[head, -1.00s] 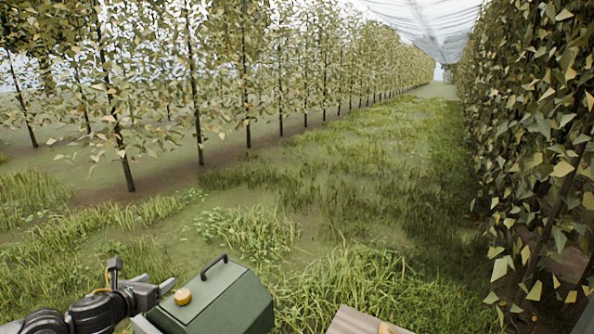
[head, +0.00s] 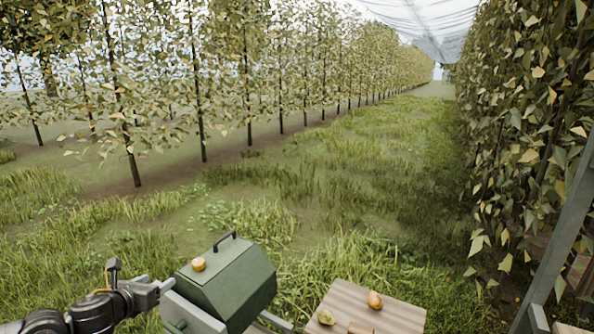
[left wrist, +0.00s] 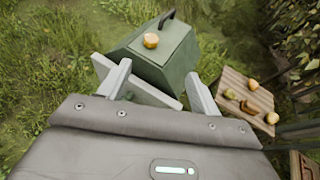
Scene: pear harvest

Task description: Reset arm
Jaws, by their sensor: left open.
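My left gripper (head: 160,287) is at the lower left of the head view, beside the green box (head: 228,285). In the left wrist view its two fingers (left wrist: 158,84) stand apart with nothing between them, and the box (left wrist: 165,68) lies beyond them. A yellow-orange pear (head: 198,264) rests on top of the box, near its black handle; it also shows in the left wrist view (left wrist: 151,40). A wooden surface (head: 350,297) to the right of the box carries pears, one greenish (head: 326,317) and one orange (head: 375,300). My right gripper is not in view.
Rows of trees (head: 195,90) stand on the left, and a dense leafy hedge (head: 520,120) fills the right. A grey slanted post (head: 560,235) stands at the lower right. A grassy lane (head: 370,150) runs open between the rows.

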